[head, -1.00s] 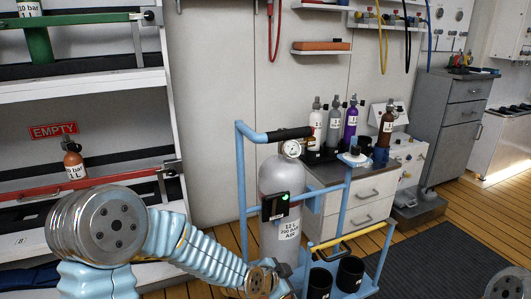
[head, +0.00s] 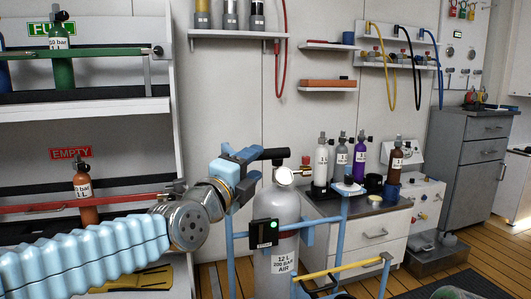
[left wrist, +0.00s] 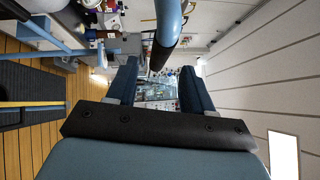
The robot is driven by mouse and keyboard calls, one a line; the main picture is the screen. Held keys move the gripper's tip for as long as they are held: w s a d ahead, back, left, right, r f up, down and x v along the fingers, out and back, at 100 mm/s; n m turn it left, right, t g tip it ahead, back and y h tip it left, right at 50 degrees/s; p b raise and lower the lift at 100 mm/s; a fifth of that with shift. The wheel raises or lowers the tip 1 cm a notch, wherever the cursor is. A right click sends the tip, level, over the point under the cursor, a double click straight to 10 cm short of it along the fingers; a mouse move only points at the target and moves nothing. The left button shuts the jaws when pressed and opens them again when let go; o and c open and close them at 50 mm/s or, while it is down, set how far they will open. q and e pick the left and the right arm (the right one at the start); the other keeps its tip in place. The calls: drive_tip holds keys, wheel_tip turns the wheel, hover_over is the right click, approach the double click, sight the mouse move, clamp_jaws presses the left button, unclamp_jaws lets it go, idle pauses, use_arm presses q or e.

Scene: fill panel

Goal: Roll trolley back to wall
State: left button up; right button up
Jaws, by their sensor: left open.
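The trolley has a light blue tube frame (head: 342,232) and carries a big grey gas cylinder (head: 284,222) labelled 12 L 200 bar air. Its push handle has a black grip (head: 275,153) at the top left. My left gripper (head: 240,158) is open at the left end of this handle. In the left wrist view the two dark fingers of my left gripper (left wrist: 158,78) stand apart, and the black grip (left wrist: 161,56) shows in line with the gap between them. I cannot tell whether they touch it. My right gripper is not in view.
A shelf rack (head: 110,107) with bottles stands at left, one red-brown bottle (head: 84,190) on its EMPTY shelf. A white drawer cabinet (head: 374,230) with small cylinders on top stands behind the trolley. A grey cabinet (head: 472,170) stands at right. Wood floor and a dark mat (head: 470,285) show bottom right.

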sight(263, 158)
use_arm(q)
drive_tip(key=x, duration=0.6)
drive_tip(key=shift+w+d+p, duration=0.1)
drive_tip(key=shift+w+p, duration=0.2)
drive_tip(key=shift+w, duration=0.05)
drive_tip(key=shift+f, duration=0.1)
clamp_jaws()
